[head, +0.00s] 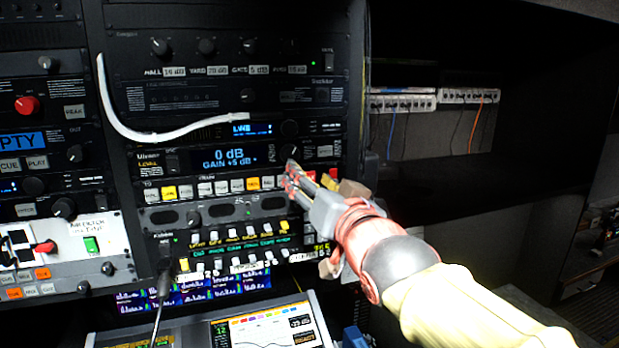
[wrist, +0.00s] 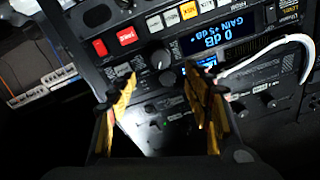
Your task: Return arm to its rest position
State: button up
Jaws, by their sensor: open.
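My gripper (head: 295,180) is at the front of the equipment rack (head: 118,75) in the head view, with my arm reaching in from the lower right. Its fingertips are close to a dark knob right of the lit "0 dB GAIN +5 dB" display (head: 222,157). The wrist view shows the gripper (wrist: 163,95) with its two yellowish fingers apart and nothing between them. A round knob (wrist: 160,60) shows beyond the fingertips, and the display (wrist: 215,32) is upside down there. Whether a finger touches the panel, I cannot tell.
A white cable (head: 130,125) hangs across the rack, and it also shows in the wrist view (wrist: 262,55). A tilted screen console (head: 262,328) sits below the rack. A dark shelf with patch strips (head: 403,103) is at the right. The space around my forearm looks clear.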

jog(key=s+d+f+n+g+h+b, duration=0.1)
jog(key=s+d+f+g+h, duration=0.15)
jog(key=f, duration=0.75)
jog(key=s+d+f+n+g+h+b, duration=0.15)
jog(key=s+f+g, duration=0.25)
jog(key=f, duration=0.7)
jog(key=s+d+f+g+b, duration=0.1)
jog(key=s+d+f+b, duration=0.3)
jog(key=f, duration=0.6)
jog(key=s+d+f+m+g+h+b, duration=0.1)
jog(key=s+d+f+b, duration=0.3)
jog(key=s+f, duration=0.5)
jog(key=s+d+f+m+g+b, duration=0.1)
jog(key=s+d+f+g+b, duration=0.2)
jog(key=s+f+b, duration=0.4)
notch_tip(320, 180, down, 4)
jog(key=shift+s+d+f+h, duration=0.15)
jog(key=shift+d+h, duration=0.25)
jog(key=shift+d, duration=0.1)
jog(key=shift+g, duration=0.25)
jog(key=shift+c, duration=0.9)
